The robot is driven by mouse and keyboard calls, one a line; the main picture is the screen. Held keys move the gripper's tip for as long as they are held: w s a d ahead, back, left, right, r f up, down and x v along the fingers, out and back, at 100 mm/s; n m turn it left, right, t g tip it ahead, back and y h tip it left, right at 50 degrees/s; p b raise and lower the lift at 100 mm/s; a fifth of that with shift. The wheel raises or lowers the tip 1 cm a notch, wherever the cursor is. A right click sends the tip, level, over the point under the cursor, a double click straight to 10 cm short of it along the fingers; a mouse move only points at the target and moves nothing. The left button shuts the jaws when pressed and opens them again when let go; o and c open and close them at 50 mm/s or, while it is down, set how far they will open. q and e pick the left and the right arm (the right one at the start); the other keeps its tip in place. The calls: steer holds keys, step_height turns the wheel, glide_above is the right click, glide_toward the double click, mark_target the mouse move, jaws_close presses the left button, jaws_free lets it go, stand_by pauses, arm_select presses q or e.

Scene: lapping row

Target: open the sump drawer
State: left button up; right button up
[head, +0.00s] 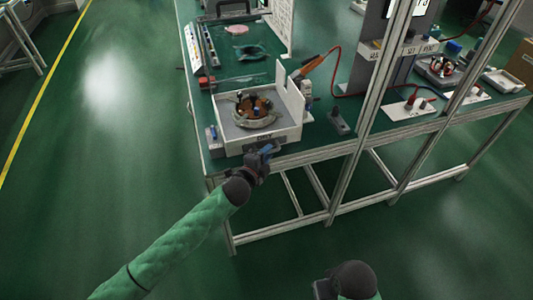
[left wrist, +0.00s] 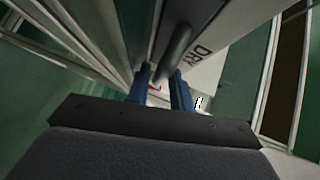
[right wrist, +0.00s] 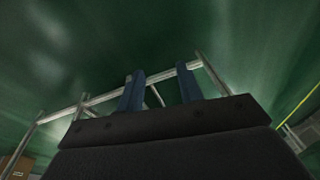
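The white lapping machine (head: 232,141) stands at the table's near left corner, with a round plate on top. Its front face carries dark lettering, partly readable in the left wrist view (left wrist: 203,50). A grey bar handle (left wrist: 174,52) stands out from this front. My left gripper (head: 266,150) is at the front, its blue fingers (left wrist: 162,88) on either side of the handle and apparently closed on it. The drawer front looks flush with the machine, though the gripper hides part of it. My right gripper (right wrist: 160,88) is open and empty, low over the floor.
The green table (head: 318,142) has an aluminium frame, with an upright post (head: 375,90) right of the machine. A small grey block (head: 339,122) and an orange-handled tool (head: 308,66) are near the machine. The floor in front is clear.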

steer(key=shift+a, duration=0.1)
arm_select(q)
jaws_close()
